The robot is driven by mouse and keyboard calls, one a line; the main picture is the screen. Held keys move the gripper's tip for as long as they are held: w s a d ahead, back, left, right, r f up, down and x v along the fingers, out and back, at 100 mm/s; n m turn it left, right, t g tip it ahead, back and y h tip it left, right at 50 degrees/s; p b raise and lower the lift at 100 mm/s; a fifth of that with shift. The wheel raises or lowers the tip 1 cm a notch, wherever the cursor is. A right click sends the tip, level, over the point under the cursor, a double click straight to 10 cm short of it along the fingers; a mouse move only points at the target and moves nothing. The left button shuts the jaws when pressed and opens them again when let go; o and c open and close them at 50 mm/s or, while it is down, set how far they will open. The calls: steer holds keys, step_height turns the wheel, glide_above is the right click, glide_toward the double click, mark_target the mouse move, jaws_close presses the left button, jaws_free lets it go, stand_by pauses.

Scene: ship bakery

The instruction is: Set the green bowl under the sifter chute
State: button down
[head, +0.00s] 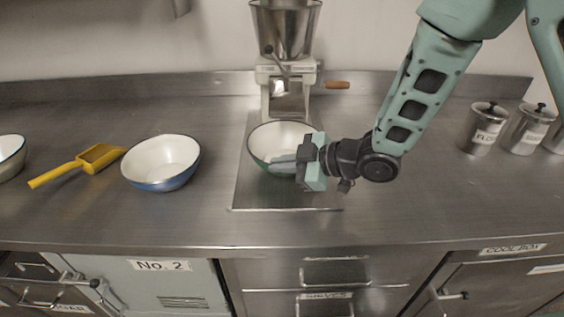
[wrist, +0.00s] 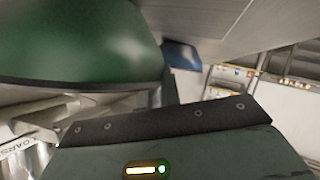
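The green bowl (head: 260,164), cream inside, is on the metal plate in front of the sifter (head: 284,30) in the head view. Its far rim lies just below the sifter's chute (head: 287,88); I cannot tell how far it reaches under. My gripper (head: 284,160) is at the bowl's near right side, its fingers reaching across the rim. In the wrist view the bowl's green wall (wrist: 80,40) fills the upper left, close to the gripper. The fingertips are partly hidden, so whether they pinch the wall is unclear.
A blue bowl (head: 160,178) and a yellow scoop (head: 80,163) lie to the left, with another bowl (head: 10,158) at the left edge. Labelled canisters (head: 482,130) stand at the right. The plate (head: 285,201) reaches toward the counter's front. Counter (head: 420,200) right of it is clear.

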steer(key=shift+f, duration=0.15)
steer(key=c, duration=1.6)
jaws_free()
